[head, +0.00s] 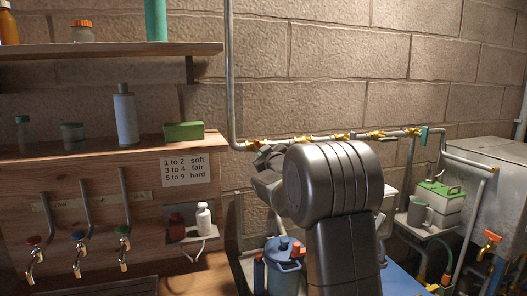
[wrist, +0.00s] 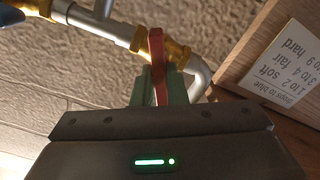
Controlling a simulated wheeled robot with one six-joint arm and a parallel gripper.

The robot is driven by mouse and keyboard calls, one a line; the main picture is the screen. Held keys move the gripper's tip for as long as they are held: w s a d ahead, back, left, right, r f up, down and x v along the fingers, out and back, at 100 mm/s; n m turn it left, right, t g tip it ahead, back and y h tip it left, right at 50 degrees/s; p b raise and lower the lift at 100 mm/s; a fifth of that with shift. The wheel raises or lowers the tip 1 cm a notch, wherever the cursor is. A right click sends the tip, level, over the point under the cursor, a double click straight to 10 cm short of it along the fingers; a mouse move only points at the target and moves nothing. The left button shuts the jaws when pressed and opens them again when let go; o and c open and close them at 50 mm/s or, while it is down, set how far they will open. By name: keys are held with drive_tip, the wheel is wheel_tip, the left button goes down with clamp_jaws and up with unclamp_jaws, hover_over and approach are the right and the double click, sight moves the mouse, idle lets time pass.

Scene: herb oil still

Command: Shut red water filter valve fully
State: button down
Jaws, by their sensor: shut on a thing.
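The red valve lever (wrist: 156,52) sits on a brass valve body (wrist: 177,53) in a grey pipe, in the wrist view. The lever lies steeply across the pipe's line, not along it. My gripper (wrist: 158,88) is shut on the lever's free end, with green finger pads on either side of it. In the head view the brass fitting (head: 255,143) shows at the pipe's left bend, and my arm hides the lever and the fingertips.
More brass valves stand along the pipe to the right, one with a teal handle (head: 423,135). A wooden panel with a hardness card (head: 183,169) is close on the left. Below are a blue pot (head: 285,263) and three taps. A shelf (head: 110,48) is above left.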

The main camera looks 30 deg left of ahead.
drive_tip(key=m+p, duration=0.1)
drive_tip(key=m, duration=0.5)
drive_tip(key=shift+f+p, duration=0.1)
drive_tip(key=shift+p, duration=0.25)
idle(0.4)
drive_tip(key=c, duration=1.5)
unclamp_jaws()
drive_tip(key=shift+o, duration=0.2)
drive_tip(key=shift+s+d, duration=0.1)
drive_tip(key=shift+d, duration=0.05)
drive_tip(key=b+v, duration=0.3)
drive_tip(key=v, duration=1)
drive_tip(key=shift+d+b, duration=0.25)
drive_tip(key=shift+b, duration=0.1)
drive_tip(key=shift+s, duration=0.15)
